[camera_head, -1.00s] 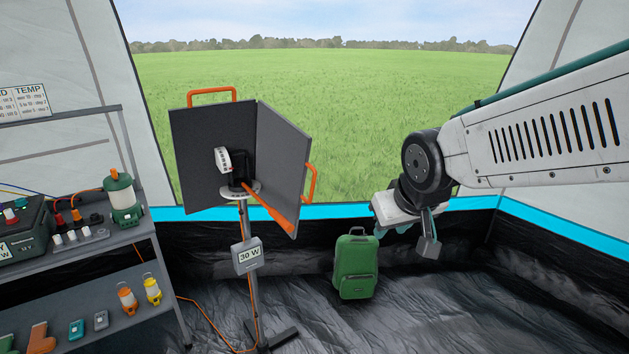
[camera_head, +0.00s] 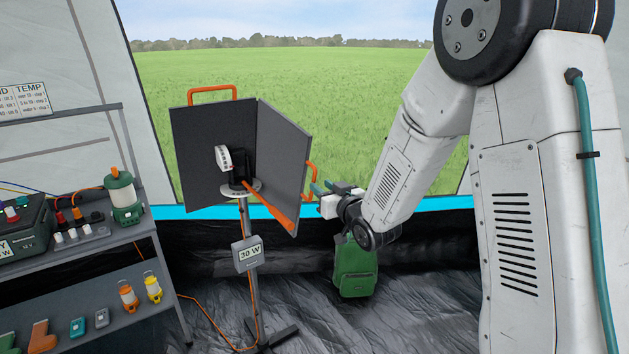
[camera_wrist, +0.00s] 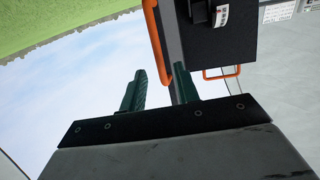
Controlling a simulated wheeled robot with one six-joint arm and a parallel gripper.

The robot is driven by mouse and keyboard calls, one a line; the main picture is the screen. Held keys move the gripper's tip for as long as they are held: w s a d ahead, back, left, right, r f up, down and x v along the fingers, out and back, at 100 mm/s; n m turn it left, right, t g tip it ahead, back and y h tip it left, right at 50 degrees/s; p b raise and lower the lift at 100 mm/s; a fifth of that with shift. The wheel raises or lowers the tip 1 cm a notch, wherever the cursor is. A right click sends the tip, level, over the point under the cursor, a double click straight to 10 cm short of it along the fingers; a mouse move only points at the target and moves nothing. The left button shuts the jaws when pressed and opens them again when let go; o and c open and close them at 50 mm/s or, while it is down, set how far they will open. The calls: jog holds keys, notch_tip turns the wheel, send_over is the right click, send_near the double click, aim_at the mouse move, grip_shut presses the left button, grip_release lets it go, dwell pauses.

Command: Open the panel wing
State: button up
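The folding panel stands on a post, with a dark left wing (camera_head: 205,130) and a right wing (camera_head: 283,155) angled toward me. An orange handle (camera_head: 312,180) sits on the right wing's outer edge; it also shows in the wrist view (camera_wrist: 154,40). My gripper (camera_head: 319,187) is just right of this handle. In the wrist view its green fingers (camera_wrist: 160,88) are apart, with the lower part of the handle lying ahead of the gap between them. I cannot tell whether they touch it. An orange lever (camera_head: 270,207) lies below the wings.
A grey shelf (camera_head: 120,240) with lanterns and devices stands at the left. A 30 W box (camera_head: 248,254) is on the panel's post. A green backpack (camera_head: 356,268) stands on the floor below my gripper. The dark floor in front is mostly clear.

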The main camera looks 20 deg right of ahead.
aim_at(313, 179)
jog(key=x, duration=0.5)
jog(key=shift+w, duration=0.35)
grip_shut()
